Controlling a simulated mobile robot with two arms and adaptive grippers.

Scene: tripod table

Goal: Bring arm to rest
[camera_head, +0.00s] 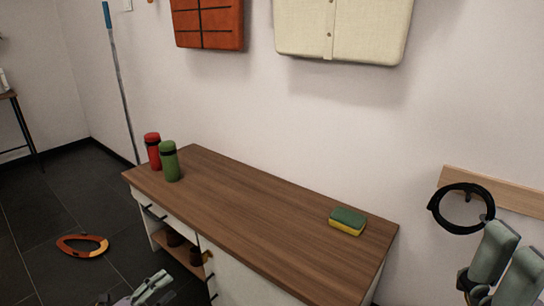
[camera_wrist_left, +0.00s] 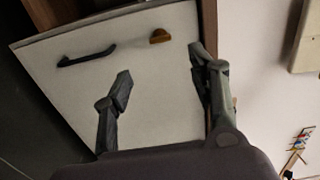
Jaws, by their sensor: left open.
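My left gripper (camera_head: 150,288) shows at the bottom edge of the head view, in front of the cabinet and below its top.
The wooden cabinet top (camera_head: 235,205) carries a red bottle (camera_head: 153,152), a green bottle (camera_head: 170,162) and a sponge (camera_head: 347,221). A black ring (camera_head: 462,208) hangs on a wall rail near my right arm. The cabinet top's middle is clear.

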